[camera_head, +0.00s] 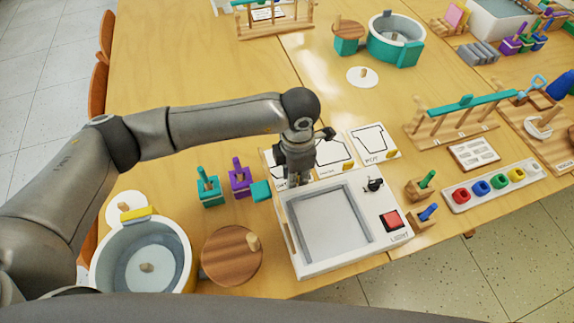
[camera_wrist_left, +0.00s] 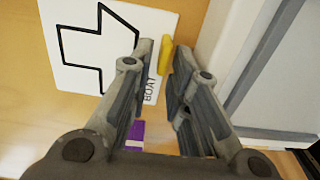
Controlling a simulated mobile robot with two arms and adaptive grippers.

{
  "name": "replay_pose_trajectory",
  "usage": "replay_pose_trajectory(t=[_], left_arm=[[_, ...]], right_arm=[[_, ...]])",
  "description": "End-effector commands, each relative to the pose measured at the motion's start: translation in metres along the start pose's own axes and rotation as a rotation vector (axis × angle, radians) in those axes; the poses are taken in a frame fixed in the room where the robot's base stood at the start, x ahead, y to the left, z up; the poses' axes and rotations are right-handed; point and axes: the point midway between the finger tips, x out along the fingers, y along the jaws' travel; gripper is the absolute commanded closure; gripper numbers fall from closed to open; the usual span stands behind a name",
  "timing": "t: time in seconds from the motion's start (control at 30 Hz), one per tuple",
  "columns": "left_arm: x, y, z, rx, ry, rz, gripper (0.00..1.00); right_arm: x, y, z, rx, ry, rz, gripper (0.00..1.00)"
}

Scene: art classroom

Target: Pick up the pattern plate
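Three white pattern plates with black outlines lie in a row behind the light box. The left plate (camera_head: 278,183) is mostly hidden by my left gripper (camera_head: 299,182). The middle plate (camera_head: 332,152) and the right plate (camera_head: 374,142), lettered POT, are clear of it. In the left wrist view, one plate (camera_wrist_left: 85,62) shows an arrow-like outline, small lettering and a yellow tab (camera_wrist_left: 166,56) at its edge. My left gripper (camera_wrist_left: 165,50) is open, its fingertips apart on either side of the tab. I cannot tell whether they touch it. My right gripper is out of view.
The light box (camera_head: 285,236) with a grey panel and red button stands close to my left gripper. Purple (camera_head: 240,182) and teal (camera_head: 208,190) pegged blocks stand to the left. A round tub (camera_head: 184,275) and wooden lid (camera_head: 228,262) are in front. A tray with coloured rings (camera_head: 492,188) is right.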

Motion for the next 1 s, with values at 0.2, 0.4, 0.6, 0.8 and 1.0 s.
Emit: replay_pose_trajectory(t=[0.2, 0.4, 0.6, 0.8, 1.0], left_arm=[[0.000, 0.000, 0.000, 0.001, 0.000, 0.000, 1.00], [-0.001, 0.000, 0.000, 0.001, -0.001, 0.000, 1.00], [-0.003, 0.000, 0.000, 0.001, -0.001, 0.000, 1.00], [-0.021, 0.000, 0.001, 0.001, -0.002, 0.000, 1.00], [-0.054, -0.015, 0.005, 0.006, -0.003, -0.001, 1.00]], right_arm=[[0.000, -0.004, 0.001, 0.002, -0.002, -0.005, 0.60], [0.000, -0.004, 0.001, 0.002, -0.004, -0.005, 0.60], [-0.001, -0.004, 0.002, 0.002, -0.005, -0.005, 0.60], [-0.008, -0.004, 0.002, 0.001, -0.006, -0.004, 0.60], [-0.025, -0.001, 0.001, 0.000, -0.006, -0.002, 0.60]])
